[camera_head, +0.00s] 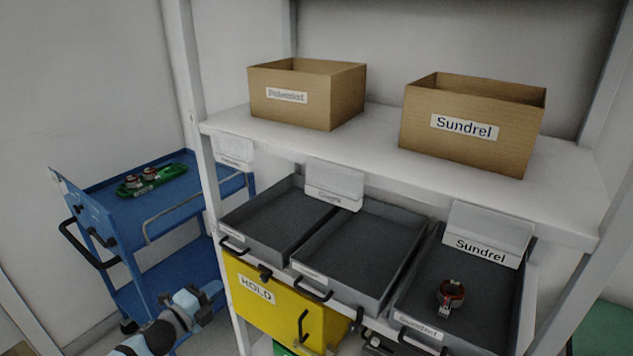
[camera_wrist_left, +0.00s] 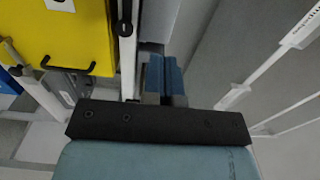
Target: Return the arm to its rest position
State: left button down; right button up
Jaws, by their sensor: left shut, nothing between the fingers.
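My left arm comes in at the bottom left of the head view. Its gripper (camera_head: 208,291) is shut and empty, in front of the shelf's left post and beside the blue cart (camera_head: 112,213). In the left wrist view the closed blue fingers (camera_wrist_left: 163,76) are together with nothing between them. My right gripper is not in view.
A white shelf (camera_head: 380,135) holds two cardboard boxes, one (camera_head: 305,95) at left and one labelled Sundrel (camera_head: 472,120). Below are grey trays; the right one (camera_head: 420,290) holds a copper-coloured stator (camera_head: 450,296). A yellow HOLD bin (camera_head: 275,312) hangs underneath. The cart carries a green tray (camera_head: 136,188).

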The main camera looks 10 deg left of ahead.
pick_arm(q)
jog(key=s+d+f+n+g+y+p, duration=0.1)
jog(key=s+d+n+g+p, duration=0.1)
jog(key=s+d+n, duration=0.3)
jog(key=s+d+f+n+g+y+p, duration=0.1)
jog(key=s+d+n+p, duration=0.4)
jog(key=s, duration=0.8)
jog(key=s+d+f+n+g+y+p, duration=0.1)
jog(key=s+d+n+p, duration=0.3)
jog(key=s+n, duration=0.5)
jog(key=shift+s+d+g+y, duration=0.3)
jog(key=shift+d+g+y, duration=0.1)
jog(key=shift+d+g, duration=0.35)
jog(key=shift+f, duration=0.1)
